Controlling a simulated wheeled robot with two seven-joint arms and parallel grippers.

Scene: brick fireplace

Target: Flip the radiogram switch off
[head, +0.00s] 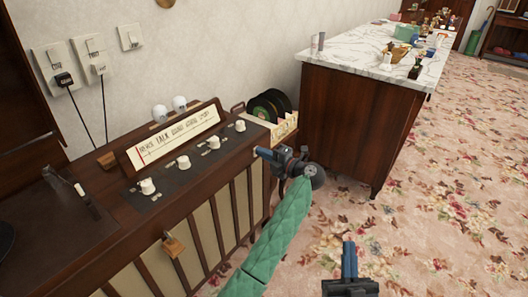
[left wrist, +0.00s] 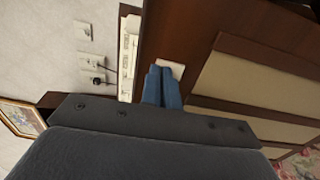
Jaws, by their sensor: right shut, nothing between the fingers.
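The radiogram (head: 190,215) is a dark wood cabinet on the left of the head view, with a slanted dial (head: 175,138) and several white knobs (head: 148,186) on top. Above it on the wall are a left switched socket (head: 49,57), a middle switched socket (head: 90,47) and a separate wall switch (head: 130,37). Their labels are too small to read, so I cannot tell which is the radiogram switch. My left gripper (head: 260,152) is over the radiogram's front right edge, its blue fingers together; in the left wrist view its fingertips (left wrist: 162,70) overlap a cream piece. My right gripper (head: 349,244) is shut and empty over the carpet.
A marble-topped counter (head: 370,56) with small items stands at the back right. The floral carpet (head: 430,200) is clear.

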